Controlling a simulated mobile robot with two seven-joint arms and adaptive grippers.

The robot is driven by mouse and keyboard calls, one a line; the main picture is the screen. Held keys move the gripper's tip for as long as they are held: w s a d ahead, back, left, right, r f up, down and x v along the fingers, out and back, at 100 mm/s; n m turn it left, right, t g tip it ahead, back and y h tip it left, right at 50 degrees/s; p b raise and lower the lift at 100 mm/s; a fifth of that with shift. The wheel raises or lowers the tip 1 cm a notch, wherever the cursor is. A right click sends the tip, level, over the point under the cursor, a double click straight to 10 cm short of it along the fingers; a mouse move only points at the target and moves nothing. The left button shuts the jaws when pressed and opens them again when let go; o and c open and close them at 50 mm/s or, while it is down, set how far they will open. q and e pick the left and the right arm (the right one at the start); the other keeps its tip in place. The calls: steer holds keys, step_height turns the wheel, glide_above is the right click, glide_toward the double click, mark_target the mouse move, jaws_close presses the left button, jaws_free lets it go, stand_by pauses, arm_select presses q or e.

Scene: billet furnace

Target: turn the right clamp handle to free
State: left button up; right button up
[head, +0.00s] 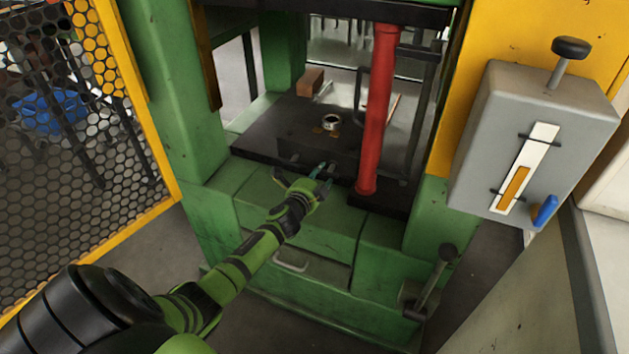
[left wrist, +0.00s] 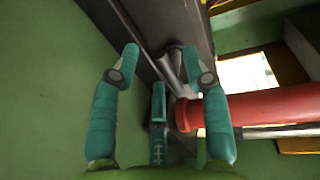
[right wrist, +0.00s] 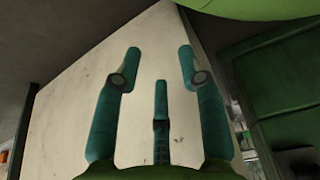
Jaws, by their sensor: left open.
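A black die block (head: 318,150) sits on the dark bed of the green press. A small metal clamp handle (head: 333,168), the right one, shows at its front face, partly hidden by my fingers. Another small clamp fitting (head: 295,157) shows to its left. My left gripper (head: 324,171) is open at the block's front, close to the right handle. In the left wrist view a grey metal handle (left wrist: 191,66) stands just ahead of the right finger; I cannot tell whether they touch. My right gripper (right wrist: 159,58) is open and empty in the right wrist view, facing a pale panel.
A red column (head: 377,110) stands right of the clamp, close to my left gripper. A grey gauge box (head: 535,130) and a black-knobbed lever (head: 435,275) are at the right. A yellow-framed mesh guard (head: 85,130) is at the left. A brown block (head: 311,82) lies behind.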

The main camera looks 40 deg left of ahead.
arm_select(q)
steer(key=v, duration=1.1)
steer(key=shift+s, duration=0.4)
arm_select(e)
steer(key=shift+w+d, duration=0.15)
steer(key=shift+d, duration=0.05)
arm_select(q)
steer(key=shift+d+r, duration=0.1)
steer(key=shift+d, duration=0.05)
